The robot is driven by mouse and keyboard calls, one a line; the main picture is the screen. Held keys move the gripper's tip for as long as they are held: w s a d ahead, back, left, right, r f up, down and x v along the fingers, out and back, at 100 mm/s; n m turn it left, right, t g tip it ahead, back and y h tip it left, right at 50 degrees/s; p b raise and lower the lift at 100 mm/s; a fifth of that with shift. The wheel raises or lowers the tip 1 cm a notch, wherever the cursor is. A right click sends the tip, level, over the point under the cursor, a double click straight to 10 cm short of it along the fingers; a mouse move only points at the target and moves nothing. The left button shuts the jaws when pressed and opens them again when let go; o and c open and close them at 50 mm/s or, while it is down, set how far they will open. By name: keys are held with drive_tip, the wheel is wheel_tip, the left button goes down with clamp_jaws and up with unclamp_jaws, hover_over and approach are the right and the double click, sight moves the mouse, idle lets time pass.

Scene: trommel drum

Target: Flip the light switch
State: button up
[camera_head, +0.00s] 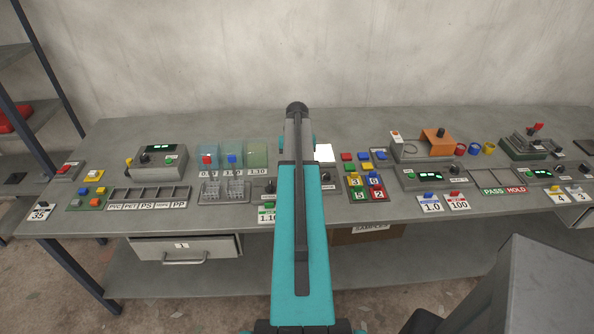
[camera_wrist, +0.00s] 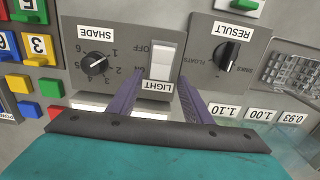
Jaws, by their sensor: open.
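The light switch (camera_wrist: 162,60) is a white rocker on a grey panel in the wrist view. "OFF" is printed near its upper end and a "LIGHT" label (camera_wrist: 157,86) is below it; the lettering appears upside down. My gripper (camera_wrist: 160,80) is open and empty, with its two purple fingers apart. The left fingertip is left of the switch and the right one is right of it, near its lower end. I cannot tell whether they touch the panel. In the head view my arm hides the switch and gripper.
A black SHADE dial (camera_wrist: 96,64) is left of the switch, and a RESULT dial (camera_wrist: 227,52) is on the right. Coloured buttons (camera_wrist: 30,84) are further left. The grey bench (camera_head: 110,140) holds several control boxes and a bright white square (camera_head: 324,152) beside my arm.

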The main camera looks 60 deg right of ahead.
drive_tip(key=shift+f, duration=0.6)
